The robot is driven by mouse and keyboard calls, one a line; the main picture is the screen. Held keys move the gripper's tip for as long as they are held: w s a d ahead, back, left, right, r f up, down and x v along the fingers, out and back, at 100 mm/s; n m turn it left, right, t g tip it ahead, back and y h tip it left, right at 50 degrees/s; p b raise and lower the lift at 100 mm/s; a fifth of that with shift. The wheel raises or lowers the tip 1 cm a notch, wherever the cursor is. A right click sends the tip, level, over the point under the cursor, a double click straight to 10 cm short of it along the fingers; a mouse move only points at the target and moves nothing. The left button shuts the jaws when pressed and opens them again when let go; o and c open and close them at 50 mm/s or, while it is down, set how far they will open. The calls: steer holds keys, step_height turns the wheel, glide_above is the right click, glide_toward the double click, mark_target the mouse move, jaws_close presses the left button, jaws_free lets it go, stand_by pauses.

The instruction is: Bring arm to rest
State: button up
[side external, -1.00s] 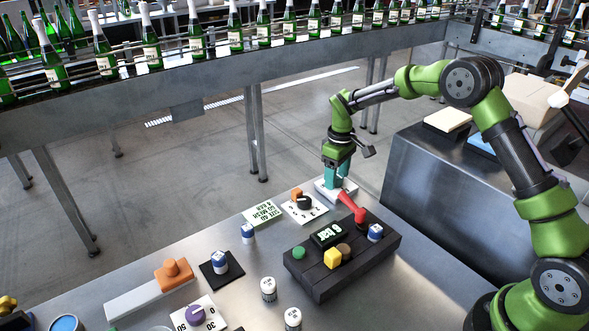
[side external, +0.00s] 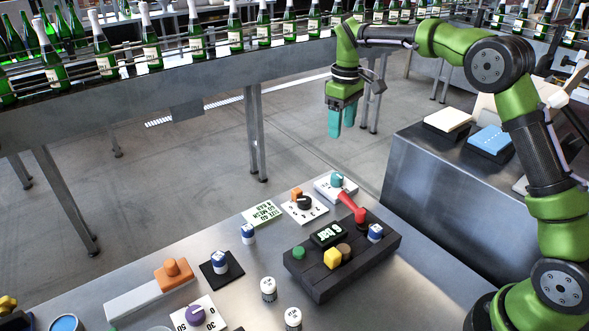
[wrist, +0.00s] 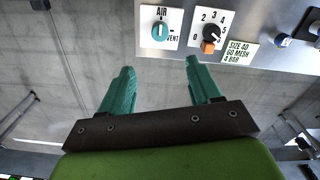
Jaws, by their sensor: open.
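My gripper (side external: 342,122) hangs in the air beyond the far edge of the metal table, with its teal fingers pointing down. It is open and empty; in the wrist view the two teal fingers (wrist: 160,90) stand apart with only floor between them. The teal knob (side external: 337,180) on the white AIR/VENT plate is clear of the fingers, below them in the side view. The knob also shows in the wrist view (wrist: 160,31).
A black dial (side external: 304,203) with an orange tab and a green-lettered card (side external: 262,214) sit near the plate. A dark box (side external: 330,286) carries a red lever (side external: 352,207) and buttons. The bottle conveyor (side external: 200,75) runs behind. Open floor lies below my gripper.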

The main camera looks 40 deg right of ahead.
steer(key=shift+r, duration=0.55)
steer(key=s+a+r+m+t, duration=0.1)
steer(key=s+a+m+t, duration=0.1)
steer(key=s, duration=0.7)
steer(key=s+a+r+m+t+y, duration=0.1)
steer(key=s+a+r+m+t, duration=0.1)
steer(key=s, duration=0.8)
steer(key=s+a+r+m+t+y, duration=0.1)
steer(key=s+a+m+t, duration=0.2)
steer(key=s, duration=0.6)
steer(key=shift+s+a+r, duration=0.15)
steer(key=shift+s+r, duration=0.1)
steer(key=shift+r, duration=0.15)
